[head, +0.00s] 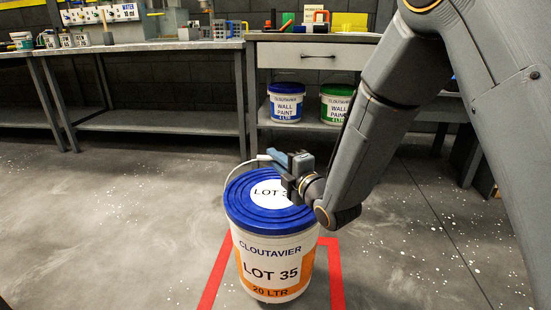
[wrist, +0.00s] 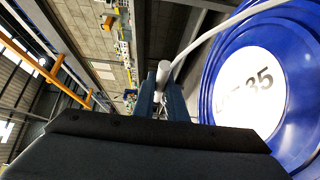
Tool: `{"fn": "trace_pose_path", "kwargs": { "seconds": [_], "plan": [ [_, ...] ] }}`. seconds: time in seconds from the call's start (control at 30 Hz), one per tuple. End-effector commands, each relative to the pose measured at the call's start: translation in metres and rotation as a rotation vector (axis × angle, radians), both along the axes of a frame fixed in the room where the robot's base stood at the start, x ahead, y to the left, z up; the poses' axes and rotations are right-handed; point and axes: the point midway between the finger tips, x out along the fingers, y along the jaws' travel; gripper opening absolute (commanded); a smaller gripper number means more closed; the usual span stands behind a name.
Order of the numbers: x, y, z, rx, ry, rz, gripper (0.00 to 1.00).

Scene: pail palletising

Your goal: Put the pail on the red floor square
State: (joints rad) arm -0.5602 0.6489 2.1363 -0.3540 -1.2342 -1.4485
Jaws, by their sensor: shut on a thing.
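The pail (head: 268,262) is white with an orange band, a blue lid and the words LOT 35. It is upright in the middle of the head view, over or on the red floor square (head: 335,275), whose red lines show on both sides of it. I cannot tell whether its base touches the floor. My gripper (head: 274,157) is shut on the white grip of the pail's wire handle, above the lid's far edge. In the wrist view the grip (wrist: 163,75) sits between the fingers, with the blue lid (wrist: 295,100) to the right.
A workbench (head: 150,46) with tools and small tubs stands at the back. Two paint pails, one blue-labelled (head: 286,103) and one green-labelled (head: 336,105), sit on the lower shelf of the drawer bench (head: 310,38). The speckled floor to the left is clear.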

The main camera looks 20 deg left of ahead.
Motion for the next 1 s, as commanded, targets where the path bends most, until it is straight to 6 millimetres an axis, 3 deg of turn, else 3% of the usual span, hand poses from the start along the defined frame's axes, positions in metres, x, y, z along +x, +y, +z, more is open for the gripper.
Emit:
{"fn": "trace_pose_path", "kwargs": {
  "seconds": [0.27, 0.6, 1.0],
  "plan": [
    [0.001, 0.001, -0.014, 0.007, -0.008, 0.000, 0.00],
    [0.002, 0.001, -0.055, 0.008, -0.008, 0.000, 0.00],
    [0.001, 0.001, -0.058, 0.007, -0.008, 0.000, 0.00]
  ]
}}
